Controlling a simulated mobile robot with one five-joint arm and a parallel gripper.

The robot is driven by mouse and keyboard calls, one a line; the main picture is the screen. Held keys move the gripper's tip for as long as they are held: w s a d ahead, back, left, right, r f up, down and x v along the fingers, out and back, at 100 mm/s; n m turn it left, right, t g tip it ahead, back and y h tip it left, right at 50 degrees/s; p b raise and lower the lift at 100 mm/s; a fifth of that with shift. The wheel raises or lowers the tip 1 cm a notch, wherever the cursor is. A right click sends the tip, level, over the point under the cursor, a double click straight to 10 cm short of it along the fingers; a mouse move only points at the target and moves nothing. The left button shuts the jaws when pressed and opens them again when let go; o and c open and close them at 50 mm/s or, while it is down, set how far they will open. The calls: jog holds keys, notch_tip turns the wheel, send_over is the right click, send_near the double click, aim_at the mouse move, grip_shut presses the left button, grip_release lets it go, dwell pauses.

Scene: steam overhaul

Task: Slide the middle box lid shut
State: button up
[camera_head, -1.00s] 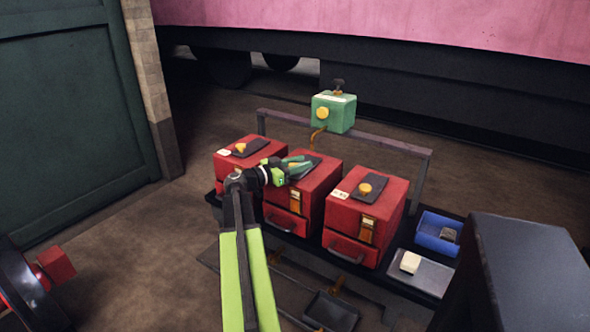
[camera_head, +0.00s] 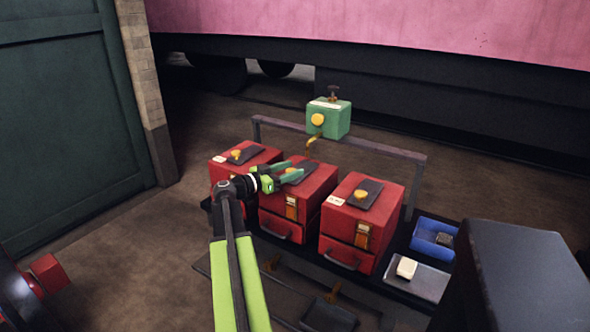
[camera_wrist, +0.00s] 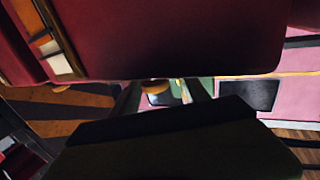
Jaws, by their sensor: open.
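The middle box (camera_head: 304,202) is red, between two similar red boxes, with a brass latch on its front. Its dark lid plate (camera_head: 309,164) lies on top, partly covered by my gripper (camera_head: 296,169). My gripper is open, with its green fingers over the left part of the box top; I cannot tell whether they touch the plate. The middle lid's knob is not clear in the head view. In the wrist view, a yellow knob (camera_wrist: 155,86) shows between the fingers, and a dark red box surface (camera_wrist: 170,40) fills the top.
The left red box (camera_head: 228,170) and right red box (camera_head: 350,225) have dark lids with yellow knobs. A blue tray (camera_head: 425,243) is at right. A dark block (camera_head: 520,270) fills the lower right.

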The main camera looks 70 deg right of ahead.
jog(key=v, duration=1.4)
jog(key=shift+w, duration=0.15)
jog(key=w+a+n+t+h, duration=0.25)
jog(key=w+a, duration=0.45)
jog(key=w, duration=0.4)
jog(key=w+a+f+n+t+y, duration=0.2)
jog(key=w+a+f+t, duration=0.15)
jog(key=w+a, duration=0.35)
jog(key=w+a+f+n+t+y, duration=0.2)
jog(key=w+a+f, duration=0.25)
jog(key=a, duration=0.55)
jog(key=a+f+n+t+y, duration=0.1)
jog(key=a+f+n+y, duration=0.4)
jog(key=a, duration=0.7)
jog(key=a+f+n+t+y, duration=0.1)
jog(key=a+f+n+y, duration=0.45)
jog(key=a, duration=0.75)
jog(key=a+f+n+t+y, duration=0.15)
jog(key=a+f+n, duration=0.45)
jog(key=a, duration=0.6)
notch_tip(320, 180, up, 20)
jog(key=n+p, duration=0.2)
jog(key=p, duration=1.7)
jog(key=shift+r+g+y+p, duration=0.15)
jog(key=shift+g+y+p, duration=0.2)
jog(key=shift+y, duration=0.1)
